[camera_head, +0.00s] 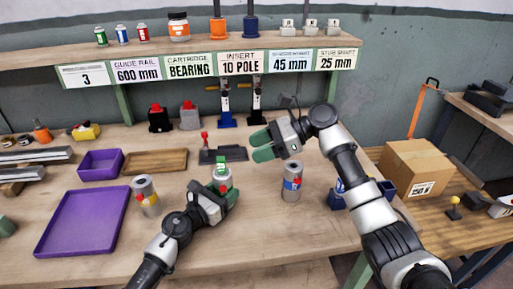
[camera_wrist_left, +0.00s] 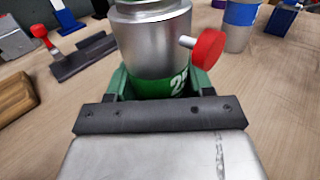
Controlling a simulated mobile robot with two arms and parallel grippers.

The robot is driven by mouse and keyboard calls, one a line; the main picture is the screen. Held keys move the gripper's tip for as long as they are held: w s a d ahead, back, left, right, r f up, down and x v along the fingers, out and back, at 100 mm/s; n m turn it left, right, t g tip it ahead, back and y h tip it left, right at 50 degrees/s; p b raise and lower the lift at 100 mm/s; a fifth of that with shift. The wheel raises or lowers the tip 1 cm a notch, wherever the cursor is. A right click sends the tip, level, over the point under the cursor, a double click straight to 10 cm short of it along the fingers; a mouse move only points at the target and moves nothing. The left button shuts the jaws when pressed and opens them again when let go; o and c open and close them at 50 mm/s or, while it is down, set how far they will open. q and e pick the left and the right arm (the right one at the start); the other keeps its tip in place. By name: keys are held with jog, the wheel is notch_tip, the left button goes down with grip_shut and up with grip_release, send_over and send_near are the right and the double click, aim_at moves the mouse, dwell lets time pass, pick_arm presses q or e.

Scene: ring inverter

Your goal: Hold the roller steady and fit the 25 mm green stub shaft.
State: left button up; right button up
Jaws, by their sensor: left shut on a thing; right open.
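A metal roller (camera_head: 222,179) with a green band stands upright on the bench at centre. A red knob sticks out of its side in the left wrist view (camera_wrist_left: 155,45), where the band reads 25. A small green piece with a white mark, seemingly the stub shaft (camera_head: 220,163), shows at the roller's top; how deep it sits I cannot tell. My left gripper (camera_head: 229,193) is shut around the roller's green lower part, which also shows in the left wrist view (camera_wrist_left: 165,85). My right gripper (camera_head: 258,146) is open and empty, above and right of the roller, apart from it.
A blue-banded roller (camera_head: 292,183) stands to the right and a yellow-banded one (camera_head: 146,197) to the left. A dark fixture with a red handle (camera_head: 222,154) lies behind. A purple tray (camera_head: 83,222), purple bin (camera_head: 99,163) and wooden tray (camera_head: 155,161) are left. The front bench is clear.

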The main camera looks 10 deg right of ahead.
pick_arm(q)
jog(key=o, duration=1.3)
